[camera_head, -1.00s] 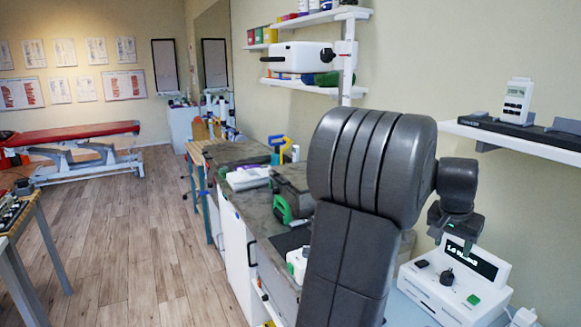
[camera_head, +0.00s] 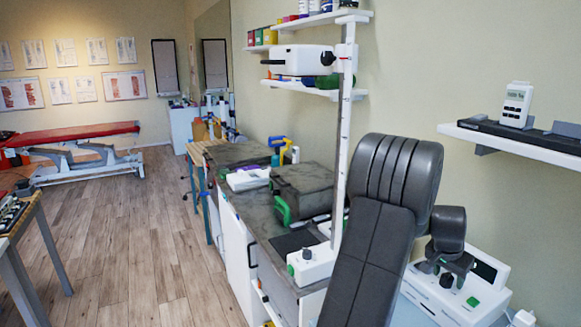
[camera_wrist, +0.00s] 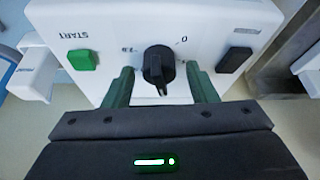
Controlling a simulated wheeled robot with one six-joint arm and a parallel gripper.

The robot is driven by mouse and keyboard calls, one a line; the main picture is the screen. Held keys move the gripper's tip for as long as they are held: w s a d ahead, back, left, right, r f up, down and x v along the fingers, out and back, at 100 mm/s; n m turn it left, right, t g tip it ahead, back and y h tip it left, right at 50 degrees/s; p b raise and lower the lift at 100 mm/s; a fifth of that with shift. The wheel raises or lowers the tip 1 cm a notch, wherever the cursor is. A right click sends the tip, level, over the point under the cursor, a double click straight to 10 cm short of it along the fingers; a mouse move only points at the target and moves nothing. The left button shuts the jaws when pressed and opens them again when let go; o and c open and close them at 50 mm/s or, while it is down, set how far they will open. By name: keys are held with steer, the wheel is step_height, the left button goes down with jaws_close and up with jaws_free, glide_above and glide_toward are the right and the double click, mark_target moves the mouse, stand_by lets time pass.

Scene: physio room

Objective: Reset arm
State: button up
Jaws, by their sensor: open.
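My gripper (camera_head: 446,270) is low in front of a white device (camera_head: 430,302) with a dark knob, a green button (camera_head: 473,301) and a dark display (camera_head: 484,271). In the wrist view my gripper (camera_wrist: 160,78) is open, with one green finger on each side of the black knob (camera_wrist: 158,66). I cannot tell whether the fingers touch the knob. The START button (camera_wrist: 82,60) is green and lies left of the knob; a black button (camera_wrist: 234,60) lies to its right. The knob's pointer faces down in this view, away from the printed 0.
A wall shelf (camera_head: 520,139) with a small white meter (camera_head: 515,104) is above and right of my gripper. A white pole unit (camera_head: 312,265) stands left of my arm on the cluttered bench. Wooden floor (camera_head: 150,235) is clear to the left.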

steer(key=shift+m+g+h, duration=0.3)
steer(key=shift+m+g, duration=0.4)
steer(key=shift+m, duration=1.3)
steer(key=m+g+p, duration=0.1)
steer(key=m+p, duration=0.1)
steer(key=m, duration=0.1)
steer(key=shift+r+m+g+p, duration=0.1)
steer(key=shift+m+g+p, duration=0.2)
steer(key=shift+m, duration=0.1)
steer(key=b+v, duration=0.1)
steer(key=v, duration=0.8)
steer(key=shift+a+r+b, duration=0.15)
steer(key=shift+r+b, duration=0.1)
steer(key=shift+b, duration=0.05)
